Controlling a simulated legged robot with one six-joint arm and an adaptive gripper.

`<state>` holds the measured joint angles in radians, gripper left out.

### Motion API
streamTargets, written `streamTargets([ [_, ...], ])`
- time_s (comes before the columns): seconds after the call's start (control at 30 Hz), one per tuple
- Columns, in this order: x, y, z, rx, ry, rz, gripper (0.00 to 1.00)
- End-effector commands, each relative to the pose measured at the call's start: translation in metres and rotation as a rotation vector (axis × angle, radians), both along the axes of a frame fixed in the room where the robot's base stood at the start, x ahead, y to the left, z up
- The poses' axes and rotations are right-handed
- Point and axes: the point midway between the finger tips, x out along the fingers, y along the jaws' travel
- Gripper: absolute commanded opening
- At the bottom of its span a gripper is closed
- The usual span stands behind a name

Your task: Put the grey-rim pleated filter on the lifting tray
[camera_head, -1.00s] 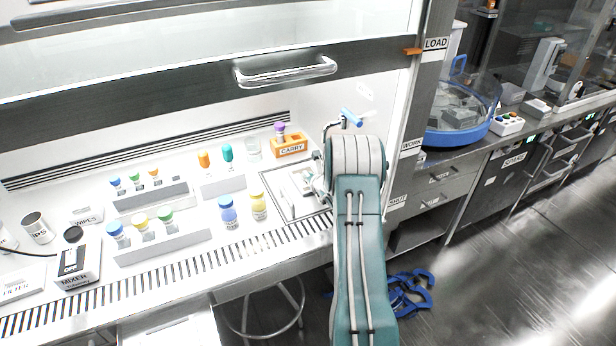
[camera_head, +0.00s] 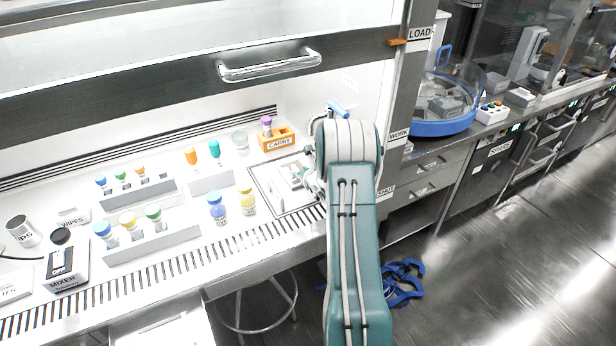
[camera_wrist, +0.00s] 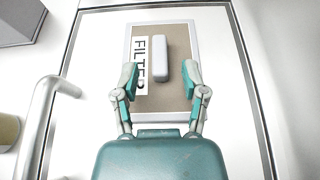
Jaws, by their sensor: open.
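The grey-rim pleated filter (camera_wrist: 182,101) lies flat with brown pleats, a "FILTER" label and a pale raised grip block (camera_wrist: 161,52) in its middle. My gripper (camera_wrist: 160,76) is open over it, its two fingertips apart on either side of the block's lower end. Whether they touch it cannot be told. The filter is on a flat pale panel with a metal rim (camera_wrist: 240,125), which may be the lifting tray; no name shows on it. In the head view the filter (camera_head: 291,173) is partly hidden by my arm, and the panel (camera_head: 268,187) is set in the bench.
A bent metal bar (camera_wrist: 40,115) rises left of the panel in the wrist view. A blue-capped bottle (camera_head: 216,208) and a yellow-capped one (camera_head: 247,203) stand left of the panel. An orange CARRY rack (camera_head: 278,140) is behind it. The sash (camera_head: 200,85) hangs above.

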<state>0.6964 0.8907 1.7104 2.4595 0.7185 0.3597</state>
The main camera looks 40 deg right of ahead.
Motion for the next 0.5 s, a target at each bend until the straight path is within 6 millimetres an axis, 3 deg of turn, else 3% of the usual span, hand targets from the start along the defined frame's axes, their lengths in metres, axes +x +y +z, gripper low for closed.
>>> streamTargets([
  [0.3,-0.058,0.013,0.025,0.001,-0.001,-0.002,0.56],
  [0.5,-0.078,0.018,0.034,0.0,0.0,0.0,0.56],
])
